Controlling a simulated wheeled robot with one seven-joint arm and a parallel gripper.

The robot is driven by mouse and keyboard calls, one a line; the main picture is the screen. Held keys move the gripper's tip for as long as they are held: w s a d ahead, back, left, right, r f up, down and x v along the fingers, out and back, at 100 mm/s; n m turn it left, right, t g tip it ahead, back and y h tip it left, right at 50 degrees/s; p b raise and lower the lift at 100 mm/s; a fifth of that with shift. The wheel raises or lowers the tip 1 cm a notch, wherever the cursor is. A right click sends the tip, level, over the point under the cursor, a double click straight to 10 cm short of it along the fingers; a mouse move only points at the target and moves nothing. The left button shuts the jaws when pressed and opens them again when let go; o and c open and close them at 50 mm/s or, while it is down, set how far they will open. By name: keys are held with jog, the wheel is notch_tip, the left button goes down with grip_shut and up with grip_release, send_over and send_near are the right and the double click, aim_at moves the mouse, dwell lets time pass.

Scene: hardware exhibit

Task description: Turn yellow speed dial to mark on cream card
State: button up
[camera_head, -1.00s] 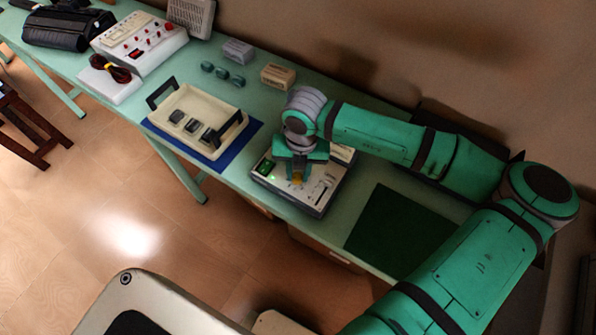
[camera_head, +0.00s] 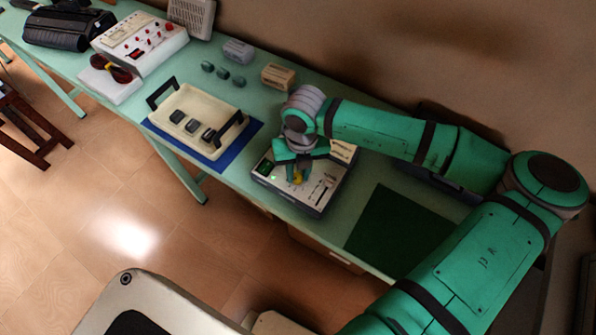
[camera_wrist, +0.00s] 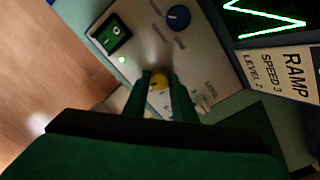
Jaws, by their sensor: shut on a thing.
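The yellow speed dial (camera_wrist: 158,82) sits on the face of a control box (camera_head: 318,203). It also shows in the head view (camera_head: 298,177), partly hidden by my gripper. My gripper (camera_wrist: 161,84) is shut on the dial, one finger on each side. The dial's pointer and scale marks are too small or covered to read. A cream card (camera_wrist: 286,75) stands behind the box and reads RAMP, SPEED 3, LEVEL 2. It is partly visible in the head view (camera_head: 343,152).
The box also has a blue knob (camera_wrist: 178,18), a green switch (camera_wrist: 114,34), a lit green lamp (camera_wrist: 122,60) and a slider (camera_head: 319,193). A screen (camera_wrist: 262,18) shows a green trace. A cream tray (camera_head: 190,124) stands left; a dark green mat (camera_head: 400,232) lies right.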

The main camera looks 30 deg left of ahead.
aim_at(300, 176)
jog(key=o, duration=1)
jog(key=shift+o, duration=0.2)
jog(key=shift+r, duration=0.1)
notch_tip(300, 176, up, 11)
jog(key=shift+w+d, duration=0.2)
jog(key=shift+f, duration=0.2)
